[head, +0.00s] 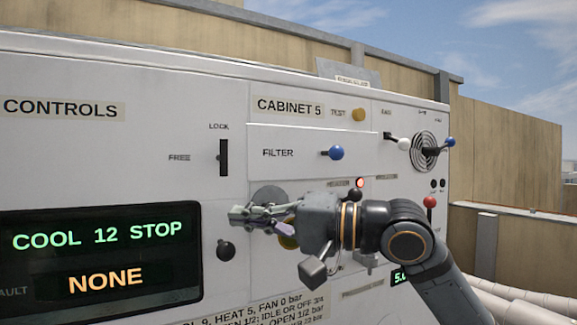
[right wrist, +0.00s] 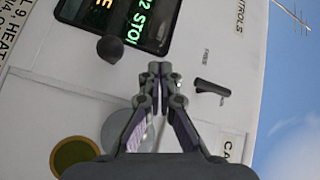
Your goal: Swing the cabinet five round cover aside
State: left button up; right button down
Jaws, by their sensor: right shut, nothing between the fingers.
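The cabinet five panel carries a grey round cover (head: 268,196), partly hidden behind my right gripper (head: 238,212). In the right wrist view the grey disc (right wrist: 114,128) shows behind and left of the fingers. A dark-yellow round part with a darker ring (right wrist: 75,155) sits beside it, lower left; in the head view only a bit of yellow (head: 288,242) shows below my gripper. My right gripper is shut and empty, its fingertips (right wrist: 160,70) pointing left across the panel front. Whether it touches the cover I cannot tell. My left gripper is not in view.
A black knob (head: 226,250) and the lock lever (head: 224,158) are near my fingertips. The blue filter knob (head: 336,152) is above my wrist. A lit display (head: 100,258) is at left. A fan dial (head: 424,150) and red-topped lever (head: 430,202) are at right.

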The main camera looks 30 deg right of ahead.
jog(key=s+d+r+m+h+p, duration=0.1)
jog(key=s+d+r+h+p, duration=0.1)
jog(key=s+d+r+h, duration=0.4)
jog(key=s+d+r+h+p, duration=0.1)
jog(key=d+r+h, duration=0.2)
jog(key=d, duration=0.5)
jog(key=p, duration=0.3)
send_near(272, 194)
jog(key=w+d+r, duration=0.1)
jog(key=w, duration=0.2)
jog(key=a+f, duration=0.2)
jog(key=shift+w+f+t, duration=0.3)
jog(key=shift+f, duration=0.05)
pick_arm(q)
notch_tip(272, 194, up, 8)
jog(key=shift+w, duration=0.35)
pick_arm(e)
jog(key=shift+s+a+f, duration=0.2)
jog(key=shift+a+f, duration=0.1)
jog(key=shift+a, duration=0.05)
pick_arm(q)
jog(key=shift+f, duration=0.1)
pick_arm(e)
jog(key=shift+w+f, duration=0.1)
